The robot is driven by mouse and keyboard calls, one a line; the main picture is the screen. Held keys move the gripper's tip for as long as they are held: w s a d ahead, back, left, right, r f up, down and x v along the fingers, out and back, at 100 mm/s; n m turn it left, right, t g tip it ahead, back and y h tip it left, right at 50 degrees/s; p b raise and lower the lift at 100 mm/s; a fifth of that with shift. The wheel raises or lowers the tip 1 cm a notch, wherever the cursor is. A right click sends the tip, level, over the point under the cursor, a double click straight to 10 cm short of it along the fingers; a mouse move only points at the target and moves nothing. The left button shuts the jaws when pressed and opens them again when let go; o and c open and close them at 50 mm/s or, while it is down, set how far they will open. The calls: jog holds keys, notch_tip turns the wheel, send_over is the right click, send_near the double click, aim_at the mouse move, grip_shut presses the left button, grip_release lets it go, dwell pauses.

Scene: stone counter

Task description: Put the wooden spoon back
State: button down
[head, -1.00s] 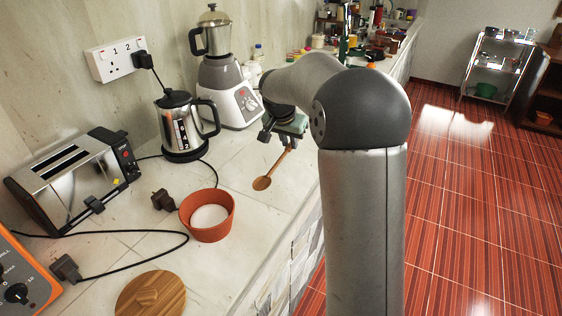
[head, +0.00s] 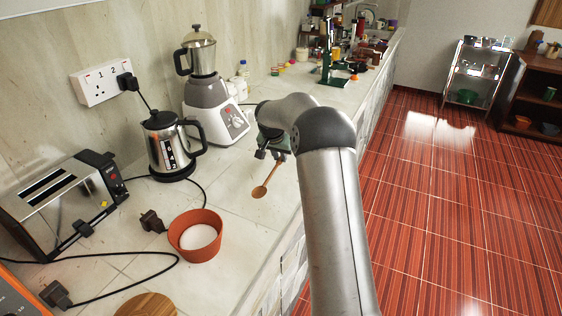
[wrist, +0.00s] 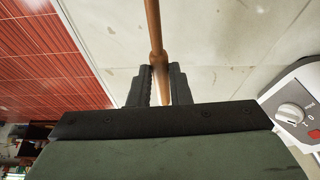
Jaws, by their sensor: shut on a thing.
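The wooden spoon (head: 260,191) shows in the head view below my gripper (head: 272,153), its bowl hanging down over the counter. In the wrist view the spoon's handle (wrist: 154,28) runs between the two dark fingers of my gripper (wrist: 159,84), which is shut on it. My arm hides part of the gripper in the head view. I cannot tell whether the spoon's bowl touches the counter.
An orange bowl (head: 182,238) with white contents stands on the counter, left of the spoon. A kettle (head: 172,150), a blender (head: 215,105) and a toaster (head: 65,200) line the wall. A green stand (head: 327,75) is farther along. Bare counter surrounds the spoon.

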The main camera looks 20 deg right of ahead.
aim_at(281, 173)
jog(key=w+f, duration=0.1)
jog(key=d+f, duration=0.1)
jog(key=shift+w+d+f+p, duration=0.15)
jog(key=shift+w+f+p, duration=0.15)
jog(key=shift+w, duration=0.1)
jog(key=x, duration=0.2)
jog(key=shift+f, duration=0.8)
jog(key=c, duration=1.3)
grip_release()
jog(key=shift+c, duration=0.2)
jog(key=shift+f+p, duration=0.1)
jog(key=shift+p, duration=0.25)
